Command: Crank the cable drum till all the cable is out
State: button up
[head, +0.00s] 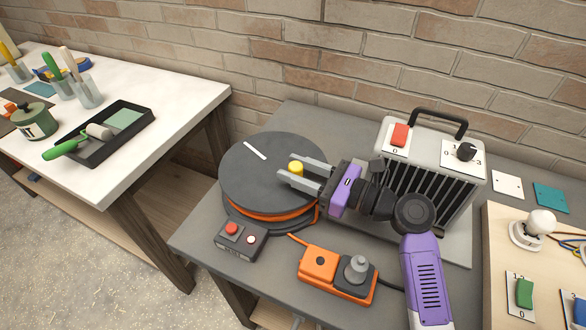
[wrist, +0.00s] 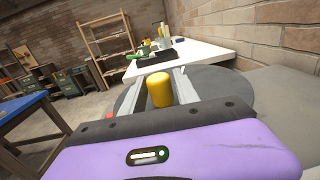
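The cable drum (head: 262,167) lies flat on the grey bench, a dark disc with a white stripe on top and orange cable (head: 262,214) showing under its rim. A yellow crank knob (head: 296,168) stands up near the drum's right edge. My gripper (head: 299,172) reaches in from the right, its two fingers open on either side of the knob. In the wrist view the knob (wrist: 159,90) stands between the fingers, with a gap visible on at least one side. An orange cable end runs to an orange socket box (head: 336,274) with a grey plug in it.
A small control box (head: 241,240) with a red button sits in front of the drum. A grey heater (head: 428,160) stands behind my arm. A wooden board (head: 525,265) with a bulb and switches lies at right. A white table (head: 130,90) with painting tools stands at left.

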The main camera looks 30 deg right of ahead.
jog(key=shift+o, duration=0.7)
jog(key=shift+r, duration=0.1)
jog(key=v, duration=0.8)
jog(key=shift+b, duration=0.35)
jog(key=shift+a, duration=0.1)
